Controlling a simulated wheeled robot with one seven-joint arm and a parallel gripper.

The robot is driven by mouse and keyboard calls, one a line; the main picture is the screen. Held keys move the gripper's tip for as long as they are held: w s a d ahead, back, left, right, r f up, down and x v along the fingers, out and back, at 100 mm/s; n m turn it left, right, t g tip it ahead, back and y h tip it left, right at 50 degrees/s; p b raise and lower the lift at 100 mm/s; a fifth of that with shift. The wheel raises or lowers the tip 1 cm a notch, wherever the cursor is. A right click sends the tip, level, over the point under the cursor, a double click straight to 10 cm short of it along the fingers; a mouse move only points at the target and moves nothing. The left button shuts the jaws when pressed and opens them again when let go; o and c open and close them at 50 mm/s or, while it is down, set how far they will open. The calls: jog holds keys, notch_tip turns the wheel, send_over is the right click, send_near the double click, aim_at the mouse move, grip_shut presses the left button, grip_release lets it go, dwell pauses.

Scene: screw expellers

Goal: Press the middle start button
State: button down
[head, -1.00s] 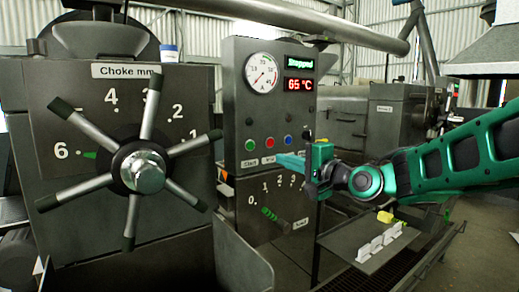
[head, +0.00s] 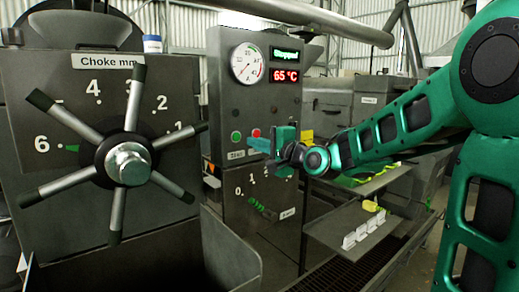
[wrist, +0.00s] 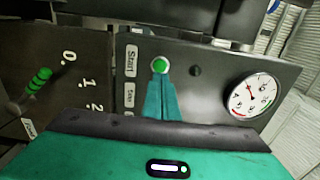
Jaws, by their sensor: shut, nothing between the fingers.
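The green start button (head: 236,137) sits on the grey control panel (head: 224,88) above a "Start" label (head: 237,155). In the wrist view the same green button (wrist: 160,65) shows just beyond my fingertips. My gripper (head: 252,144) is shut and empty, its teal fingers pointing at the panel slightly right of the button. In the wrist view my gripper (wrist: 160,82) lines up with the button. I cannot tell whether the tips touch it. The display (head: 285,54) reads "Stopped". A red button (head: 256,133) shows just above my fingers; any button farther right is hidden.
A large spoked choke wheel (head: 128,163) stands left of the panel. A round gauge (head: 246,62) and a 65 °C readout (head: 285,76) are above the buttons. A green-handled lever (head: 262,209) is below. A shelf (head: 335,228) juts out at right.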

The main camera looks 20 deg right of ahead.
aim_at(236, 135)
jog(key=x, duration=0.5)
jog(key=shift+w+a, duration=0.25)
jog(key=shift+w, duration=0.4)
jog(key=shift+w, duration=0.1)
jog(key=shift+w+a, duration=0.15)
jog(key=shift+w, duration=0.2)
jog(key=shift+w+r, duration=0.15)
jog(key=shift+w, duration=0.05)
jog(key=shift+a+r, duration=0.1)
jog(key=shift+r, duration=0.15)
jog(key=shift+s, duration=0.1)
